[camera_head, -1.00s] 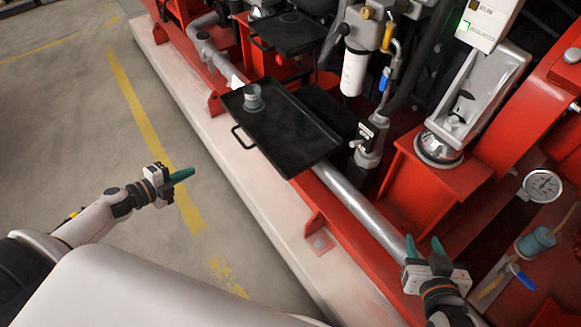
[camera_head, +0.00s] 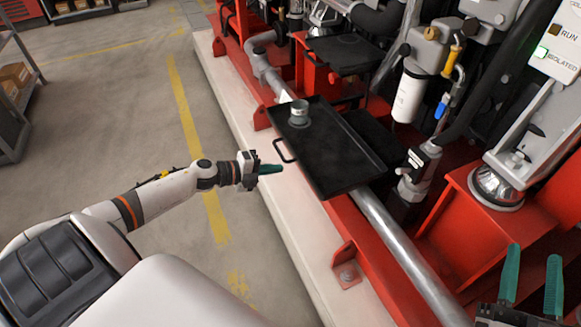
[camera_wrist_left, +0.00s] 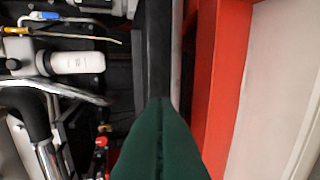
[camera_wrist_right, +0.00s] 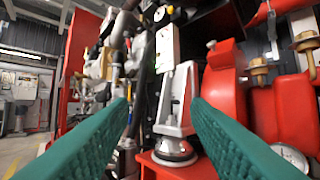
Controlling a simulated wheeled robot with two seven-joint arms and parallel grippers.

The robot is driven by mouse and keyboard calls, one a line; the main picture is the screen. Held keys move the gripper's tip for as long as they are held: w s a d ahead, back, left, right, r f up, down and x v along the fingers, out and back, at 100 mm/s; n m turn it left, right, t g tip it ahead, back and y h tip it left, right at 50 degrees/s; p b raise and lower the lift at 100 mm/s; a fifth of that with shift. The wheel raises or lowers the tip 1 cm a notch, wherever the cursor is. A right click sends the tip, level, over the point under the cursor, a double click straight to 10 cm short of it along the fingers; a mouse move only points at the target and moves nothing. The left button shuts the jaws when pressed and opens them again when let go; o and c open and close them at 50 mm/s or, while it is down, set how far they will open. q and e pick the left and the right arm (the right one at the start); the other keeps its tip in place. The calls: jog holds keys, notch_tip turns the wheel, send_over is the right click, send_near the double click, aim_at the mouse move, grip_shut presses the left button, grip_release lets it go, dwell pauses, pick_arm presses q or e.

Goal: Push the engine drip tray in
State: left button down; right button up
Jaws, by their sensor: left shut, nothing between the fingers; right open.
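The black engine drip tray (camera_head: 335,155) sticks out over the red frame rail and the pale plinth edge, with a wire handle (camera_head: 284,151) on its near left side. A small grey cup-like fitting (camera_head: 299,113) stands in the tray. My left gripper (camera_head: 270,169) is shut and empty, its green fingertips pointing at the tray's handle side, a little short of it in the head view. In the left wrist view its shut fingers (camera_wrist_left: 160,140) line up with a dark vertical edge, probably the tray. My right gripper (camera_head: 532,280) is open and empty at the lower right.
A second black tray (camera_head: 345,53) lies further back. A silver pipe (camera_head: 405,250) runs along the red frame. A white filter (camera_head: 408,97) and a valve (camera_head: 420,165) stand behind the tray. The floor (camera_head: 130,120) left of the plinth is clear.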

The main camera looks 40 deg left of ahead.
aim_at(301, 163)
pick_arm(q)
jog(key=shift+r+b+x, duration=0.25)
jog(key=shift+x, duration=1.05)
jog(key=shift+r+b+x, duration=0.25)
jog(key=shift+x, duration=1.05)
pick_arm(e)
jog(key=shift+s+r+t+y, duration=0.2)
jog(key=shift+s+r+t, duration=0.45)
jog(key=shift+r+t, duration=0.3)
jog(key=shift+s+r+t+y, duration=0.2)
jog(key=shift+s+r+t, duration=0.5)
jog(key=shift+r, duration=0.3)
pick_arm(q)
jog(key=shift+w+d+r, duration=0.1)
jog(key=shift+w+d, duration=0.05)
jog(key=shift+w, duration=0.05)
pick_arm(e)
jog(key=shift+w, duration=0.15)
